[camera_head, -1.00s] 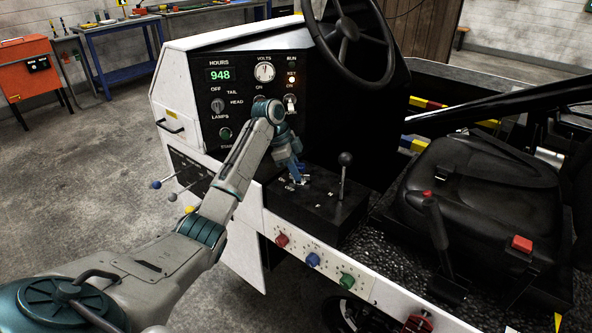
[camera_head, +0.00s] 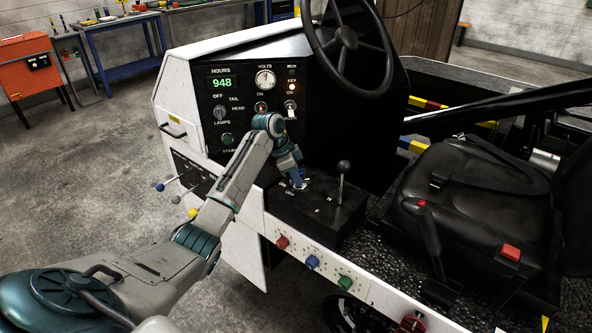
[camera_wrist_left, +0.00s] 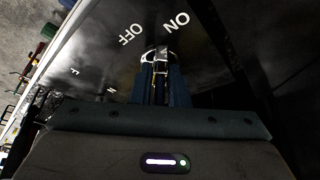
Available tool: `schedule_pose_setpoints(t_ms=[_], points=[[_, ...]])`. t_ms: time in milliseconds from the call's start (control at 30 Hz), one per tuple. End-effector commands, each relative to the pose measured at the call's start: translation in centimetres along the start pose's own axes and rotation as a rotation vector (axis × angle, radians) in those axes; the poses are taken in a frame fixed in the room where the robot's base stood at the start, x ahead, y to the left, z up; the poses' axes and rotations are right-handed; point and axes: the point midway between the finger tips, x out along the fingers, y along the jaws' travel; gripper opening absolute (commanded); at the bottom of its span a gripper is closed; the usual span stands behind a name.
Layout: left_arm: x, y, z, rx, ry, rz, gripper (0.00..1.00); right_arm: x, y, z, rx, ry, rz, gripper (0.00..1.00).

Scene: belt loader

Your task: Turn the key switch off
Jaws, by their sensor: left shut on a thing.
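The key switch (camera_wrist_left: 161,52) is a small pale round thing on top of the black console box, beside the white ON and OFF marks in the left wrist view. My left gripper (camera_wrist_left: 162,72) is shut on its key; the fingers hide most of it, so I cannot tell which mark it points to. In the head view my left gripper (camera_head: 298,182) reaches down onto the console box (camera_head: 318,214), and its fingertips hide the switch. My right gripper is not in view.
A black-knobbed lever (camera_head: 342,180) stands just right of my left gripper. The dash panel (camera_head: 232,110) with toggles and dials is behind it, and the steering wheel (camera_head: 349,38) is above. Red, blue and green knobs line the side below. The black seat (camera_head: 470,195) is at right.

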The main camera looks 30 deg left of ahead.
Motion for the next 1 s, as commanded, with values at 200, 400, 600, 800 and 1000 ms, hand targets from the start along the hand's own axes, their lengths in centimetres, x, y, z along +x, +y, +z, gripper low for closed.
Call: schedule_pose_setpoints(t_ms=[200, 400, 600, 800, 1000], points=[[-0.3, 0.2, -0.2, -0.098, 0.0, -0.04, 0.0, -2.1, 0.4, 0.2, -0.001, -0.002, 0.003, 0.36], [-0.3, 0.3, -0.2, -0.191, 0.0, -0.078, 0.0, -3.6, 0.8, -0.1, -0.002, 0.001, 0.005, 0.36], [-0.3, 0.4, -0.2, -0.284, 0.0, -0.117, 0.0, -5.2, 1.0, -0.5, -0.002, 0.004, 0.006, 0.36], [-0.3, 0.5, -0.3, -0.376, 0.0, -0.156, 0.0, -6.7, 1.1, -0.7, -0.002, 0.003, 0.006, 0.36], [-0.3, 0.6, -0.3, -0.468, 0.0, -0.194, 0.0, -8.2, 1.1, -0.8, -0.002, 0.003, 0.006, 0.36]])
